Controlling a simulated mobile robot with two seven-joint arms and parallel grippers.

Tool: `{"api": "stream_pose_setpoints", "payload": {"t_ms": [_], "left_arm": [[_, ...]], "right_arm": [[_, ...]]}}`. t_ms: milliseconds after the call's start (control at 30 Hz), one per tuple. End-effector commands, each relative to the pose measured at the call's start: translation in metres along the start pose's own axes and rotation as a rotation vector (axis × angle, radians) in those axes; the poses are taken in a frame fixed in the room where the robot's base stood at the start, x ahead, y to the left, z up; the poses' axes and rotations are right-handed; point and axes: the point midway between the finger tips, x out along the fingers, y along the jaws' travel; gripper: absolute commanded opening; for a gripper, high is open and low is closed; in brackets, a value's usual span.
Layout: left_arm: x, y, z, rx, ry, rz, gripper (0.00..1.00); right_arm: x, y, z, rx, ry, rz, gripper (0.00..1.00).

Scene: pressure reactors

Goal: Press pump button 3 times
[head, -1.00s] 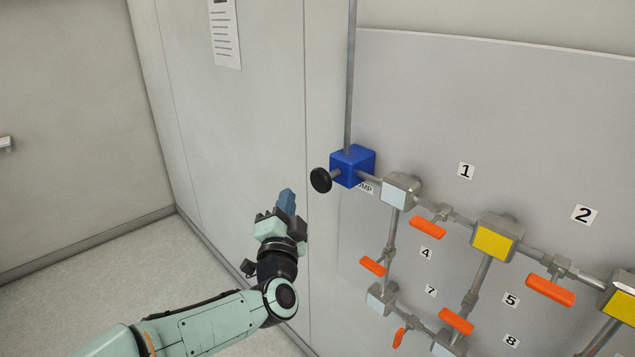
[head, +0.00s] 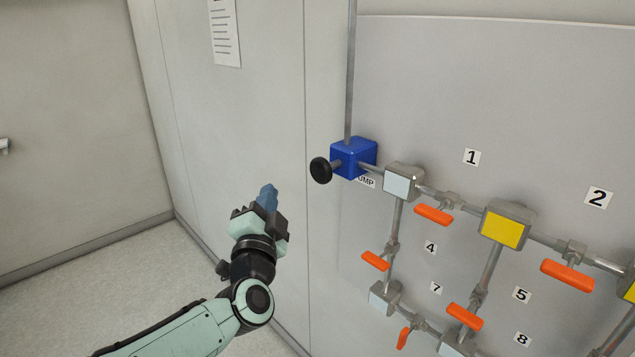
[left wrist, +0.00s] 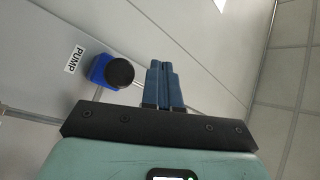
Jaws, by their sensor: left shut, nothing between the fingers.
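The pump is a blue box (head: 357,158) on the wall panel, with a round black button (head: 320,170) on a short stem at its left side. A partly hidden PUMP label (head: 366,181) sits below it. My left gripper (head: 269,190) is shut and empty, to the left of and a little below the button, apart from it. In the left wrist view the shut blue fingers (left wrist: 161,66) point up the picture, with the black button (left wrist: 119,72) to their left, in front of the blue box (left wrist: 98,68). The right gripper is not in view.
Pipes join the pump to a grey block (head: 403,181), a yellow-faced block (head: 503,230) and several orange valve handles (head: 433,215) on the numbered panel. A paper sheet (head: 225,32) hangs on the wall. The space left of the button is free.

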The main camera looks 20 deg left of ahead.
Motion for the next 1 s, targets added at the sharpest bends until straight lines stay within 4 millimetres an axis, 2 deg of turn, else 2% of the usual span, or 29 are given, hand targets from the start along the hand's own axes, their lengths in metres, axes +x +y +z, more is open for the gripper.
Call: {"api": "stream_pose_setpoints", "payload": {"t_ms": [467,1000], "left_arm": [[0.002,0.0,-0.003,0.001,0.002,0.001,0.0],[0.049,0.033,-0.038,-0.001,0.002,0.002,0.0]], "right_arm": [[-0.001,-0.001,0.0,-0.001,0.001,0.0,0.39],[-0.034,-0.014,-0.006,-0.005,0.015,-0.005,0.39]]}}
